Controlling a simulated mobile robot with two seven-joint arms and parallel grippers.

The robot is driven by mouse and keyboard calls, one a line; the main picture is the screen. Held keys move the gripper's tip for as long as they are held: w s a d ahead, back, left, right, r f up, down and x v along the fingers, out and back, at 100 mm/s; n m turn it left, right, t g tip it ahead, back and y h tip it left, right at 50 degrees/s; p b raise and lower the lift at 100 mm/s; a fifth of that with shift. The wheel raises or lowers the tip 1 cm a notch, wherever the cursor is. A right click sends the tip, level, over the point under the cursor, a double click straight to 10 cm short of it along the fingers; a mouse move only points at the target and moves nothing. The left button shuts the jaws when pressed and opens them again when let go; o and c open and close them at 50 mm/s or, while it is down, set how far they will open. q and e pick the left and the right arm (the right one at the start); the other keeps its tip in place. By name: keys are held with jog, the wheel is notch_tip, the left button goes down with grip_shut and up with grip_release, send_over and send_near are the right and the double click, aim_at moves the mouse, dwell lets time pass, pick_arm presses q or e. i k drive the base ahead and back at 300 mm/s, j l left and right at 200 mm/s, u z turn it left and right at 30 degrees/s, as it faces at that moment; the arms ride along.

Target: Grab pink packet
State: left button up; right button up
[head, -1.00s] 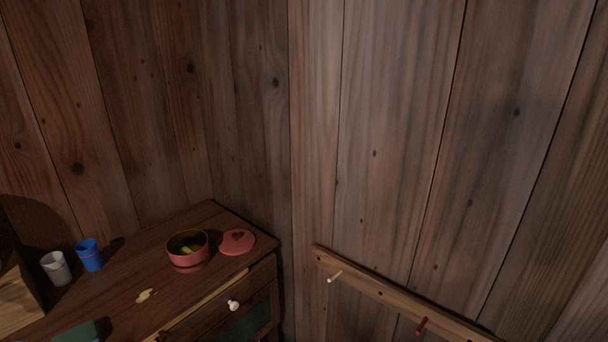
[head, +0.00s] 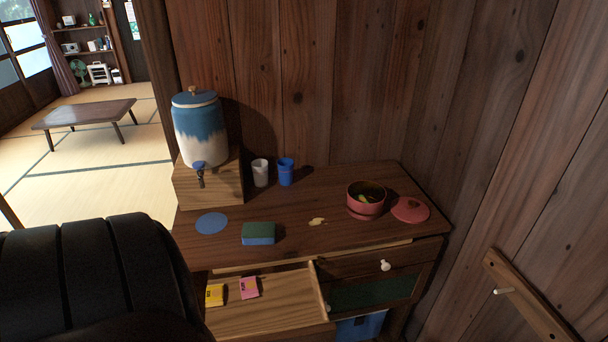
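A small pink packet (head: 249,287) lies in the open drawer (head: 282,309) of the wooden cabinet in the head view. A yellow packet (head: 215,295) lies just left of it in the same drawer. A large black shape, which seems to be part of my own body, fills the lower left of the view. Neither of my grippers is in view.
On the cabinet top (head: 297,203) stand a blue and white dispenser (head: 199,130) on a wooden box, a white cup (head: 260,173), a blue cup (head: 286,172), a green-blue sponge (head: 258,233), a red bowl (head: 366,200) and its lid (head: 410,209). A peg rail (head: 526,303) is on the right wall.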

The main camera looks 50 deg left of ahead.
aim_at(248, 286)
jog(key=k+j+u, duration=0.1)
jog(key=u, duration=2)
jog(key=l+z, duration=0.45)
jog(key=l, duration=0.25)
jog(key=k, duration=0.05)
